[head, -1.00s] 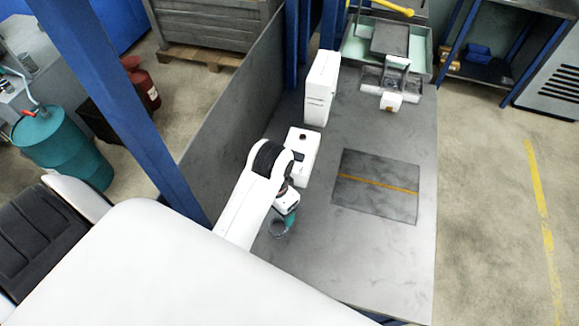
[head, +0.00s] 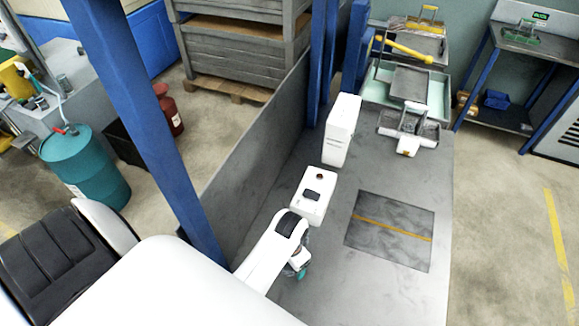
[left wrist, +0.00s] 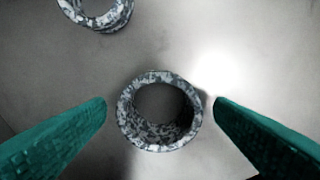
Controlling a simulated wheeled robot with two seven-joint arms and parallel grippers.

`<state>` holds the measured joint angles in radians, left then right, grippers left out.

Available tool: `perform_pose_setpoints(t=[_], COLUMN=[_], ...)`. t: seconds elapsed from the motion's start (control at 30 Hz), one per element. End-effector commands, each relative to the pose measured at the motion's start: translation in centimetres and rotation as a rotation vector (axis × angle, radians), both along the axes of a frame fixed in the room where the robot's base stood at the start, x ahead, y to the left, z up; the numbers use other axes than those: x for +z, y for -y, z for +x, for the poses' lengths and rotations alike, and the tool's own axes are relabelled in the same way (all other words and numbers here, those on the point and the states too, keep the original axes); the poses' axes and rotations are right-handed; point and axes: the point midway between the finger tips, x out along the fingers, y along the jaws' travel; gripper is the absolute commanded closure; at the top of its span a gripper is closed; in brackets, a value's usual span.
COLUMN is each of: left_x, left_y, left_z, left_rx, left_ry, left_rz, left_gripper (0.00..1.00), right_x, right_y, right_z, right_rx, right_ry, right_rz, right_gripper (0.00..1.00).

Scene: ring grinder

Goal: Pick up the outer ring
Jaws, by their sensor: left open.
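My left gripper (left wrist: 161,104) is open, with one teal finger on each side of a mottled grey ring (left wrist: 155,142). The ring sits on the grey table, between the fingertips in the picture, with gaps on both sides and no visible contact. A second mottled ring (left wrist: 98,22) lies at the top left of the left wrist view, cut off by the edge. I cannot tell which ring is the outer one. In the head view my left gripper (head: 302,271) is over the near left part of the table, and the rings are not clearly visible there. My right gripper is not in view.
A white box with a dark panel (head: 313,195) stands just beyond my arm, with a taller white unit (head: 342,130) behind it. A grey wall panel (head: 258,150) lines the table's left side. A dark mat (head: 390,231) lies to the right. Trays (head: 408,84) stand at the back.

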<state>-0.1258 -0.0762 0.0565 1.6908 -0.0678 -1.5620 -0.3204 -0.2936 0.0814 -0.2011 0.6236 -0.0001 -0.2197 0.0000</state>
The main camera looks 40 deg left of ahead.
Motion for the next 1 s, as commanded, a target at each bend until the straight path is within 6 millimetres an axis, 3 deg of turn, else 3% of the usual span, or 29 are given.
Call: perform_pose_setpoints(t=[0.23, 0.57, 0.83, 1.0], left_x=[-0.3, -0.3, 0.0, 2.2], left_y=[0.0, 0.0, 0.0, 0.0], left_z=[0.1, 0.1, 0.1, 0.1], left_rx=[0.000, 0.000, 0.000, 0.000], left_ry=[0.002, 0.002, 0.004, 0.007], left_rz=[0.000, 0.000, 0.001, 0.001], left_gripper=[0.23, 0.75, 0.76, 0.76], right_x=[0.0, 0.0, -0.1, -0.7], right_y=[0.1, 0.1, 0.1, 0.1], right_z=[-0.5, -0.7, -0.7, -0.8], right_rx=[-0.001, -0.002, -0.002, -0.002], right_ry=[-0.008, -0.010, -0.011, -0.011], right_rz=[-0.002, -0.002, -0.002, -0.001], right_gripper=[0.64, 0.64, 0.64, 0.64])
